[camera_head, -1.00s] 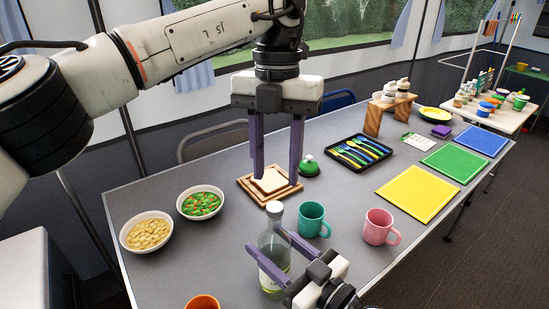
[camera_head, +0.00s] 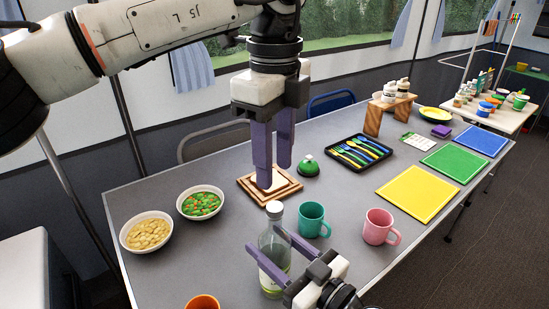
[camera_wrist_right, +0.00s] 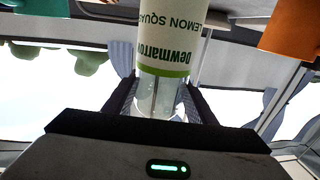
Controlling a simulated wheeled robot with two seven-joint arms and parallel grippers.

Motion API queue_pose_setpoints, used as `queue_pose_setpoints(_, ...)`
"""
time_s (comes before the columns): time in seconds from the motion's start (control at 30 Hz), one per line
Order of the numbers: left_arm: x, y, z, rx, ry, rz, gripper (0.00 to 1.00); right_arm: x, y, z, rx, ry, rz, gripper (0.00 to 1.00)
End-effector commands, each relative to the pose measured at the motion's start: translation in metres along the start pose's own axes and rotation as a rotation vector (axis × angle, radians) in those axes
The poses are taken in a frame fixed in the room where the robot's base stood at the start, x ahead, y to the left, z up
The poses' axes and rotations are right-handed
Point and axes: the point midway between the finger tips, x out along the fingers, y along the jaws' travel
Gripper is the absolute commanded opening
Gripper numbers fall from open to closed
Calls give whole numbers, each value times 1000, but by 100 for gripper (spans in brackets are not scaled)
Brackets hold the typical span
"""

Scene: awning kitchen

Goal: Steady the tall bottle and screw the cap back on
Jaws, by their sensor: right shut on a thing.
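My right gripper (camera_head: 264,245) is shut on the bottle's body from the right. The right wrist view shows the bottle's lemon squash label (camera_wrist_right: 165,52) upside down, with a finger on each side of the bottle. My left gripper (camera_head: 274,176) points down behind the bottle, over the wooden board (camera_head: 245,185).
A teal mug (camera_head: 313,222) and a pink mug (camera_head: 379,228) stand right of the bottle. An orange cup (camera_head: 203,301) is at the front. Two bowls (camera_head: 147,232) (camera_head: 201,203) are at the left. A green-domed bell (camera_head: 308,167) and a cutlery tray (camera_head: 358,152) are behind.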

Motion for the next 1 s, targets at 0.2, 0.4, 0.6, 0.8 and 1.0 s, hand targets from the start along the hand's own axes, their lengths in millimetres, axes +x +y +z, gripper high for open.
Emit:
queue_pose_setpoints(0.2, 0, 0, 0, 2, 0, 0, 38, 0, 0, 0, 0, 0, 0, 0)
queue_pose_setpoints(0.4, 17, 0, 0, 3, 1, 3, 38, 0, 0, 0, 0, 0, 0, 0)
queue_pose_setpoints(0.6, 49, 1, 0, 3, 1, 3, 38, 0, 0, 0, 0, 0, 0, 0)
queue_pose_setpoints(0.8, 73, 1, 1, 3, 0, 3, 38, 0, 0, 0, 0, 0, 0, 0)
queue_pose_setpoints(1.0, 80, 0, 0, 3, 1, 1, 38, 0, 0, 0, 0, 0, 0, 0)
